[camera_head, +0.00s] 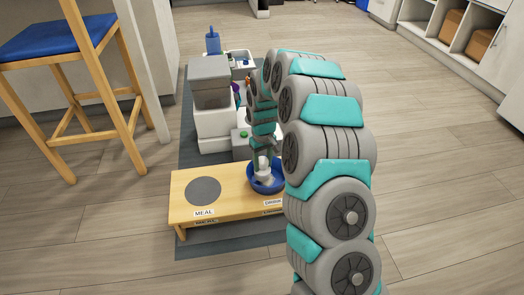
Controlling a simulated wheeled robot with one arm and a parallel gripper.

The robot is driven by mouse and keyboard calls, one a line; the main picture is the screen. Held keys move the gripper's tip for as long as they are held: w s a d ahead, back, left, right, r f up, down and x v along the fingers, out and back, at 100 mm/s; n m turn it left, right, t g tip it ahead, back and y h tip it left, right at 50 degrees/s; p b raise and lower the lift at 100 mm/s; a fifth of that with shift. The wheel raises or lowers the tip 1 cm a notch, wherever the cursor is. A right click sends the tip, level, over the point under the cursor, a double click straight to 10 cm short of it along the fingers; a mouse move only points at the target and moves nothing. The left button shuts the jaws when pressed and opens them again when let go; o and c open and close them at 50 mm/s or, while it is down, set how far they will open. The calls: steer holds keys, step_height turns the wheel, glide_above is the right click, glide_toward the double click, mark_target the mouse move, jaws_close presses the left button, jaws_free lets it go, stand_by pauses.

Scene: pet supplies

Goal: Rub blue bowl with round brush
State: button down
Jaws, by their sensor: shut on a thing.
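The blue bowl (262,190) stands upright at the right end of a low wooden feeding stand (228,207). My gripper (262,162) points down into the bowl from above, at the end of my grey and teal arm. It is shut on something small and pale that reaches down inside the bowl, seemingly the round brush. The brush's shape is too small and too covered by the fingers to make out. I cannot tell whether it touches the bowl's inner surface.
A grey round pad (203,191) lies bare on the stand's left, above a "MEAL" label. Behind are a grey bin (209,78) on white boxes, a white tub (240,57) and a blue container (213,43). A stool (75,70) stands left. The right floor is clear.

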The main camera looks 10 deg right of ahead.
steer(key=shift+r+p, duration=0.6)
steer(key=shift+r, duration=1.8)
steer(key=shift+r, duration=0.1)
